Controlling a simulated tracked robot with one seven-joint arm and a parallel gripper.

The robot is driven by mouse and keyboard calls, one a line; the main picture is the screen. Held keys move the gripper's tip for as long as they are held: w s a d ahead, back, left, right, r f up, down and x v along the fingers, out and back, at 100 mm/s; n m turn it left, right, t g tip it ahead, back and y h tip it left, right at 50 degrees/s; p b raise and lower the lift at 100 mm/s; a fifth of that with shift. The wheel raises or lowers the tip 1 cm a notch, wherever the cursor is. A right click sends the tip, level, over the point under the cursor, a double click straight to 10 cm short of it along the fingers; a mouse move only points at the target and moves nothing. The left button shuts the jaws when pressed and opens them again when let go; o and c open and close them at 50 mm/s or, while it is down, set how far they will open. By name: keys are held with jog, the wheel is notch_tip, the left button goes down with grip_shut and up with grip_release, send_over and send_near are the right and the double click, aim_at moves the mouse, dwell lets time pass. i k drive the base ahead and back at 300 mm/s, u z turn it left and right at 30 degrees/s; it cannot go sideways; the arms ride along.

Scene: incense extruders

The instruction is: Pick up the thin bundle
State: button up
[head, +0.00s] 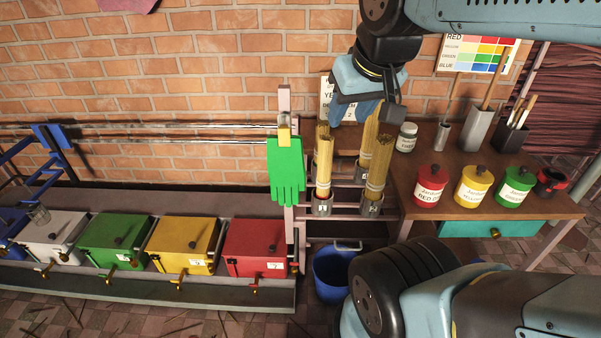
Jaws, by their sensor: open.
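Several bundles of yellow-tan sticks stand upright in grey metal cups on a rack at the middle. One bundle (323,165) is at the left, in a front cup (323,207). Another bundle (380,165) is at the right, in a front cup (371,207). A further bundle (367,140) stands behind the right one and is partly hidden; it looks slimmer, but I cannot tell surely which is the thin one. My gripper (378,112) is open, pointing down at the top of the right-hand bundles. I cannot tell whether it touches them.
A green glove (286,170) hangs left of the rack. Red (431,187), yellow (473,187) and green (513,187) jars and a small grey jar (406,138) stand on the wooden table (405,180). A blue bucket (333,275) is below. Coloured boxes line the left.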

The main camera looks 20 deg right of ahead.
aim_at(326, 144)
jog(key=z, duration=0.85)
jog(key=i, duration=0.1)
jog(key=u, duration=2.35)
jog(key=k, duration=1.55)
jog(key=z, duration=1)
jog(key=i, duration=1.05)
jog(key=u, duration=0.05)
